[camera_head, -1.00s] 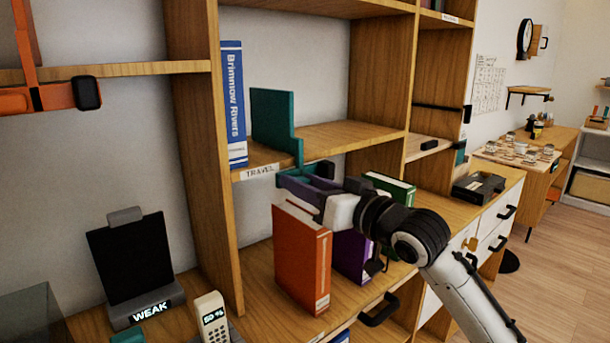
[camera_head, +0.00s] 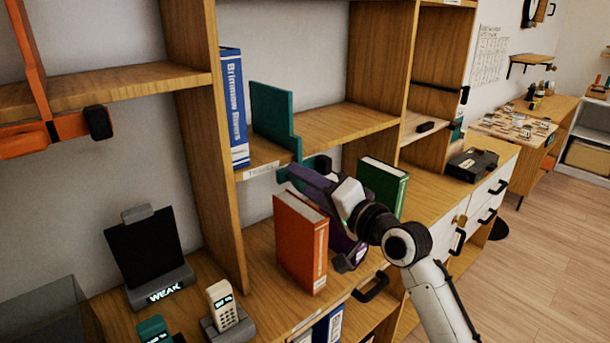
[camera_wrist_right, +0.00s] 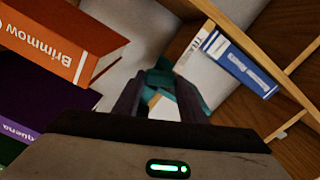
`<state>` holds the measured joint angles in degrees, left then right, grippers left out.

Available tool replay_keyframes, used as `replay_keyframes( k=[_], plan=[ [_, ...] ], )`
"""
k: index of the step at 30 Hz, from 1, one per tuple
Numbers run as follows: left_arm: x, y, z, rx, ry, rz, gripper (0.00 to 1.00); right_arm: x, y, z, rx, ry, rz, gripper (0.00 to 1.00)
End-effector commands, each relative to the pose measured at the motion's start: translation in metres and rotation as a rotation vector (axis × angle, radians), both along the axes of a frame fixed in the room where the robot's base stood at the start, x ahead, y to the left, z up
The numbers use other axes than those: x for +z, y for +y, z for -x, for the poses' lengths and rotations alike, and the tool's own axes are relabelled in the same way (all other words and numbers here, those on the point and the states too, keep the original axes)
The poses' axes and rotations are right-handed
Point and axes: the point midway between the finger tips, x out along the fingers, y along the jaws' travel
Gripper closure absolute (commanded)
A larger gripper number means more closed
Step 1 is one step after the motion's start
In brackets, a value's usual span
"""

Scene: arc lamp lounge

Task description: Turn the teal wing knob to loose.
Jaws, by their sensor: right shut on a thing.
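A teal stepped bookend (camera_head: 271,117) stands on the middle shelf, with its teal clamp reaching down over the shelf's front edge. My right gripper (camera_head: 297,171) is at this clamp, just under the shelf edge, shut on the teal wing knob. In the right wrist view a teal piece (camera_wrist_right: 160,78) sits between my two dark fingers, which largely hide the knob. The knob's exact angle cannot be told. My left gripper is not in view.
An orange book (camera_head: 300,243) and a green book (camera_head: 382,187) stand close beside my right gripper, with a purple one behind it. A blue book (camera_head: 233,108) stands left of the bookend. A black display (camera_head: 143,257) and a handset (camera_head: 222,305) are at lower left.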

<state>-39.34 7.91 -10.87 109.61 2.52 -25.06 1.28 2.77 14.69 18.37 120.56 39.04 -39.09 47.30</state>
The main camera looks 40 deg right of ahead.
Motion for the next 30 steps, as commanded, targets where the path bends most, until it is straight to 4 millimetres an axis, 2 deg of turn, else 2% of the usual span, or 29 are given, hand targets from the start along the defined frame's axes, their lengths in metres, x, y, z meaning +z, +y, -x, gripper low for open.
replay_keyframes(
  k=[6,15,30],
  plan=[
    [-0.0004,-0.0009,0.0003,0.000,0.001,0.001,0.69,-0.0003,-0.0002,-0.0002,-0.001,0.011,-0.188,0.85],
    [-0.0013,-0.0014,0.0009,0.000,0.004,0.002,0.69,-0.0017,-0.0003,-0.0002,0.000,0.028,-0.365,0.85],
    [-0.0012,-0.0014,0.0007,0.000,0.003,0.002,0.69,-0.0018,-0.0005,-0.0001,0.000,0.034,-0.449,0.85]
  ],
)
